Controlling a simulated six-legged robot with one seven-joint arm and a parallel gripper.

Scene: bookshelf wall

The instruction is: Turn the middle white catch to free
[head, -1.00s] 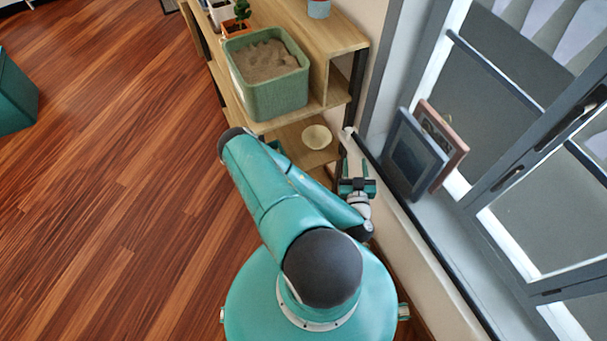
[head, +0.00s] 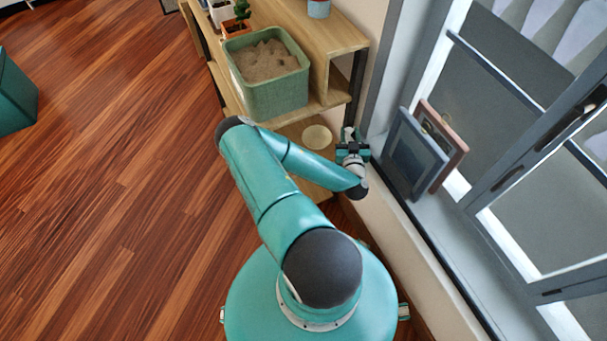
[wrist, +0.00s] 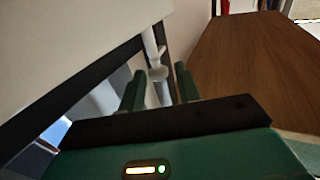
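A white catch-like part (wrist: 157,72) with a round collar and thin stem shows in the wrist view, against a pale panel and a dark post. I cannot tell whether it is the middle catch; no other catch is clear. My gripper (wrist: 160,84) has its two dark green fingers apart, one on each side of the white part in the picture. I cannot tell whether they touch it. In the head view my gripper (head: 352,135) is beside the wooden shelf's lower right end, near the window sill. The catch is not clear there.
The wooden shelf (head: 336,40) bears a green sand-filled planter (head: 277,95); a pale bowl (head: 317,137) sits on its lower board. Two picture frames (head: 415,160) lean on the sill, close right of my gripper. A window stands at right.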

